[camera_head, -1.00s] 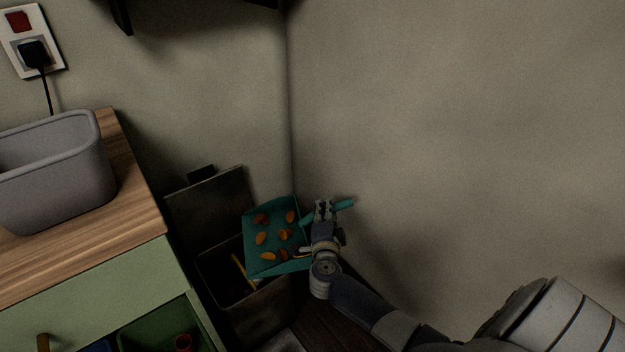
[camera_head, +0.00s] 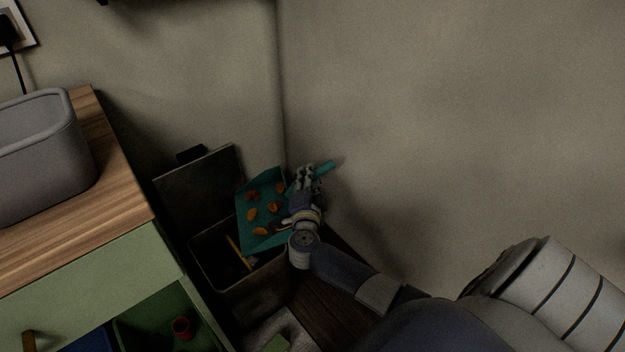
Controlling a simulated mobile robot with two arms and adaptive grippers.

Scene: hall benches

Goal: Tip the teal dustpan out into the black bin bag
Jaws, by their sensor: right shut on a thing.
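The teal dustpan (camera_head: 271,182) holds several orange-brown pieces. It is partly over the right side of an open dark bin (camera_head: 262,286) in the corner and looks tilted. My right gripper (camera_head: 303,178) is shut on the dustpan's handle (camera_head: 325,167), which sticks out beyond the fingers. The bin's lid (camera_head: 203,185) stands raised at the back. A yellow stick-like thing (camera_head: 238,252) shows in its dark opening. I cannot make out a separate black bag. My left gripper is not in view.
A wooden worktop (camera_head: 120,185) with a grey tub (camera_head: 50,160) stands at left. Below it, an open drawer shows a red cup (camera_head: 182,328). Walls close in behind and right of the bin. A green thing (camera_head: 277,343) lies on the floor in front.

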